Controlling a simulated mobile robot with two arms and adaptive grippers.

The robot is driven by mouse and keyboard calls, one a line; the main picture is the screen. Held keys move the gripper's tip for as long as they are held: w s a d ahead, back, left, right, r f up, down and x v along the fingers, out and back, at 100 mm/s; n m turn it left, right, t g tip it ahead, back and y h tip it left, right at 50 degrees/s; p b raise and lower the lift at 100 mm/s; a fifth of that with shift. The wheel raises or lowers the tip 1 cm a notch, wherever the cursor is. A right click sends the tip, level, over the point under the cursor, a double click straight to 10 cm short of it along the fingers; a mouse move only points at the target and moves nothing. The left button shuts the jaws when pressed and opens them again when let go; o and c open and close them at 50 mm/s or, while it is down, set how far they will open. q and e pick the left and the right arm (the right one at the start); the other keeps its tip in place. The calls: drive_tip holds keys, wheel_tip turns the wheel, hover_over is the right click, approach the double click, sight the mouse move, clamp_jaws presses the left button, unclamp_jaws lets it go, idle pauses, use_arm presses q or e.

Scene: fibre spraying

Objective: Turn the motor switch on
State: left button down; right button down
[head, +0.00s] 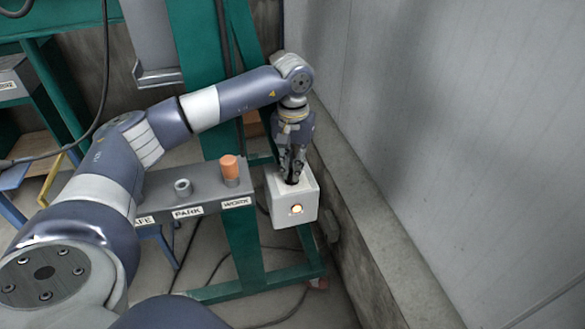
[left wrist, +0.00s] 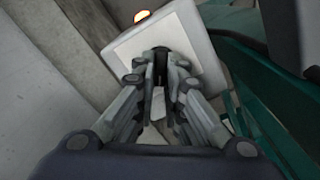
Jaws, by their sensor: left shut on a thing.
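The motor switch is a white box (head: 293,207) with a glowing amber lamp (head: 296,209) on its front face, mounted by the end of the grey shelf. My left gripper (head: 291,180) reaches down onto its top and is shut on a dark lever there. In the left wrist view the white box (left wrist: 188,45) is tilted ahead, with the lamp (left wrist: 142,16) lit at its upper edge. There the fingers (left wrist: 160,75) close around the dark lever (left wrist: 160,60), which they partly hide. My right gripper is not in view.
A grey shelf (head: 205,212) labelled PARK and WORK carries a grey ring (head: 183,187) and an orange-topped peg (head: 230,168). A green frame (head: 245,255) stands below. A pale wall (head: 440,120) rises close on the right. Cables lie on the floor.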

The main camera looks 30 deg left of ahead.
use_arm(q)
drive_tip(key=shift+r, duration=0.1)
idle(0.5)
drive_tip(key=c, duration=1.7)
unclamp_jaws()
wheel_tip(320, 180, up, 12)
